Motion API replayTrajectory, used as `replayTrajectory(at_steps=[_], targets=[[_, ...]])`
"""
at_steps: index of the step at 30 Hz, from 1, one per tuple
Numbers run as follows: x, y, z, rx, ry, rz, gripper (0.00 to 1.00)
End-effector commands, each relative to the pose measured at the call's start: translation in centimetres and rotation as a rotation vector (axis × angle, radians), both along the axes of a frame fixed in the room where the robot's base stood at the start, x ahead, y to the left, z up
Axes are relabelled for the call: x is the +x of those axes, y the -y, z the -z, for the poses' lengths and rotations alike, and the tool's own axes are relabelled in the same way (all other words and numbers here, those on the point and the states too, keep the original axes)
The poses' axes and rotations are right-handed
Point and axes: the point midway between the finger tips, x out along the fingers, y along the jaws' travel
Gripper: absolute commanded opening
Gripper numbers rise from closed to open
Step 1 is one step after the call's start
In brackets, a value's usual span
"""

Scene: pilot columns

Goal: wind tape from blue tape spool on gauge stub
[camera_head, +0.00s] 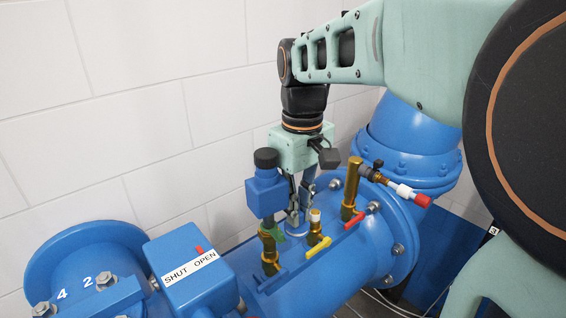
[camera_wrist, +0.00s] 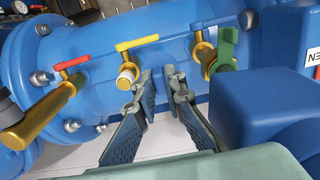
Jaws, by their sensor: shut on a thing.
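My gripper (camera_head: 299,212) points down over the blue pipe, beside the short brass gauge stub (camera_head: 315,223). This stub has a yellow lever and a white band around its upright open end. In the wrist view my gripper (camera_wrist: 160,78) has its fingertips close together, just right of the stub (camera_wrist: 128,76), apart from it. The blue tape spool appears as a small pale-rimmed blue disc (camera_head: 296,235) at the fingertips. It blends with the pipe, and I cannot make out its tape clearly.
A taller brass stub (camera_head: 352,185) with a red lever and a red-and-white fitting stands right. A blue box-shaped device with a black cap (camera_head: 266,185) stands close left of my fingers, on a green-levered valve. A SHUT/OPEN box (camera_head: 190,270) is at front left.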

Motion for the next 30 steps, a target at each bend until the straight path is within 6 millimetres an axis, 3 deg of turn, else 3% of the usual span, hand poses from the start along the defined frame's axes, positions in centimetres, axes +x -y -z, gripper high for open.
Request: replayTrajectory(at_steps=[10, 30], targets=[[0.0, -0.1, -0.3, 0.001, 0.001, 0.0, 0.0], [0.0, -0.1, -5.5, 0.001, 0.003, 0.0, 0.0]])
